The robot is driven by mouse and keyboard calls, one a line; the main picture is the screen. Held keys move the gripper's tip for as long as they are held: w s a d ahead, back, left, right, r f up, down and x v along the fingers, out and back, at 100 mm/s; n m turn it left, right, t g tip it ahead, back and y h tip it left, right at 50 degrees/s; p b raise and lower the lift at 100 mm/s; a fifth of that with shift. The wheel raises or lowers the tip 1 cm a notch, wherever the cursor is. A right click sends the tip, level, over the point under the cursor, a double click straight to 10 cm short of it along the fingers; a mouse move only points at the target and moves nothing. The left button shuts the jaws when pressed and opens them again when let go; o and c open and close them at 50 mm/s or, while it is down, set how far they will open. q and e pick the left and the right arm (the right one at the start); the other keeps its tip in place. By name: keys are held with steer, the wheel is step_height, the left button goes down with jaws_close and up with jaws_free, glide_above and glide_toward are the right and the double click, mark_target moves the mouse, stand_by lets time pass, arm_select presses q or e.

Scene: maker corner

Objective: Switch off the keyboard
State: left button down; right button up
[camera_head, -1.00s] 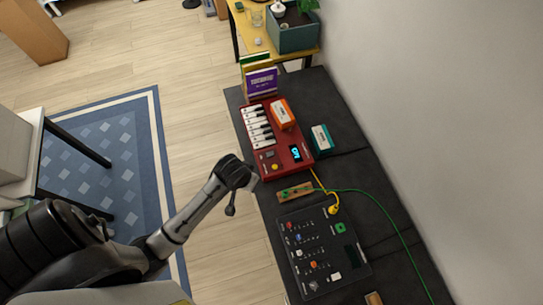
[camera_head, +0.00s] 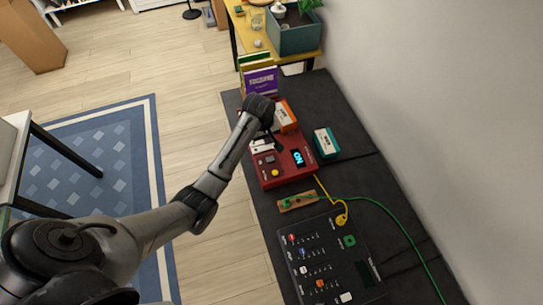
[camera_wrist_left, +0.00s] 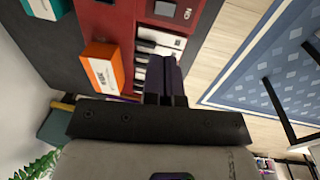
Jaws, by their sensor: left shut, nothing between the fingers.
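The red keyboard (camera_head: 285,174) lies on the dark bench top, its white keys partly hidden behind my left gripper. Its small display (camera_head: 298,157) glows cyan and seems to read ON. A yellow round knob or button (camera_head: 275,173) and a small grey part (camera_head: 268,159) sit near its front end. My left gripper (camera_head: 276,146) is shut and empty, over the keyboard. In the left wrist view my shut fingers (camera_wrist_left: 165,75) are over the white keys (camera_wrist_left: 141,68) of the red keyboard (camera_wrist_left: 120,18); contact cannot be told. My right gripper is not in view.
An orange box (camera_head: 286,117) stands close beside the gripper at the keyboard's edge. A teal box (camera_head: 326,143) is to the right, a purple box (camera_head: 261,81) behind. A black control panel (camera_head: 315,229), a small wooden piece (camera_head: 298,201) and yellow and green cables lie in front.

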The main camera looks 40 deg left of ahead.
mark_target(272, 159)
arm_select(q)
steer(key=f, duration=0.4)
steer(key=w+f+b, duration=0.1)
steer(key=f, duration=0.4)
steer(key=d+f, duration=0.1)
steer(key=f, duration=0.3)
steer(key=shift+w+f, duration=0.2)
steer(key=shift+f, duration=0.2)
